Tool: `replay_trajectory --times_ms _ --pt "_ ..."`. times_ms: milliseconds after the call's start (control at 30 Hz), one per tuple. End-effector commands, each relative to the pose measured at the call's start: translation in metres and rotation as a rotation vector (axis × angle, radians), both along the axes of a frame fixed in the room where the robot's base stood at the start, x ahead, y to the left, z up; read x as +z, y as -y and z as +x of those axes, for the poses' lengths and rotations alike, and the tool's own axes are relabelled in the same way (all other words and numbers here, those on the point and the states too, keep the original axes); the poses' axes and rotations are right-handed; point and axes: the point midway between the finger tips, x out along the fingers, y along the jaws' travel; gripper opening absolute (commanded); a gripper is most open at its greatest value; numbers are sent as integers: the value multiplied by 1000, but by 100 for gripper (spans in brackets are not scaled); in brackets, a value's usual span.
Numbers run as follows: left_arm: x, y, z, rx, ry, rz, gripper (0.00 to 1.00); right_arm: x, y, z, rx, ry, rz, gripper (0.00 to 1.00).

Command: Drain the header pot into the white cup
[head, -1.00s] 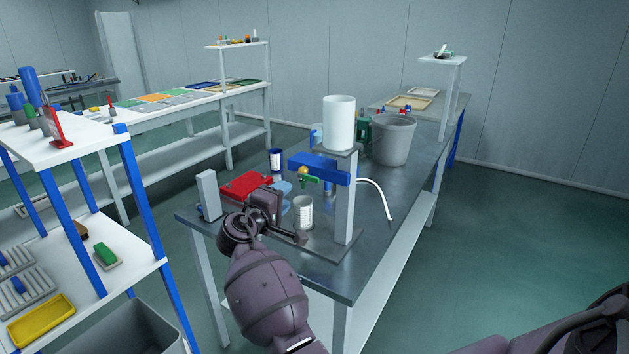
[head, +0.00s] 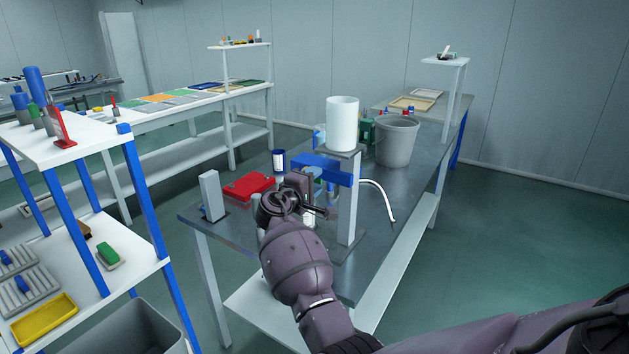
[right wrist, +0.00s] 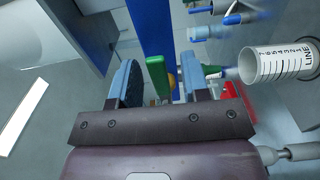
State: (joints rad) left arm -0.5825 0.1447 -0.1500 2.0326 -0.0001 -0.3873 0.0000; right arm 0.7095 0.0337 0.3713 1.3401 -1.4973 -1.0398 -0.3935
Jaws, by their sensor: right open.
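The header pot (head: 342,124), a white cylinder, stands on top of a post with a blue bracket (head: 330,174). The white cup (right wrist: 258,66) has dark scale marks and lies to the right in the right wrist view; in the head view my gripper mostly hides it. A green handle (right wrist: 157,76) with a brass-coloured part (right wrist: 172,83) behind it shows under the blue bracket. My right gripper (right wrist: 161,72) is open, with the green handle between its fingers in that view; I cannot tell whether they touch it. My left gripper is out of view.
A red case (head: 249,186), a dark blue can (head: 279,161) and a grey upright block (head: 211,195) stand on the metal table. A grey bucket (head: 397,142) is behind the post. A white hose (head: 384,198) curves down right of the post.

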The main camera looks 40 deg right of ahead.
Motion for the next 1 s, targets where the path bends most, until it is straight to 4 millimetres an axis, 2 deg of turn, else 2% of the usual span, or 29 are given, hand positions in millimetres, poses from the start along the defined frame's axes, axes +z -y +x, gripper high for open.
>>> replay_trajectory --times_ms 367,667,1000 --pt "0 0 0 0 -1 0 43 0 5 3 2 1 0 43" --pt "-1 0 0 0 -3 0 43 0 5 3 1 1 0 0" --pt "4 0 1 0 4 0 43 4 5 2 0 -31 -13 0"
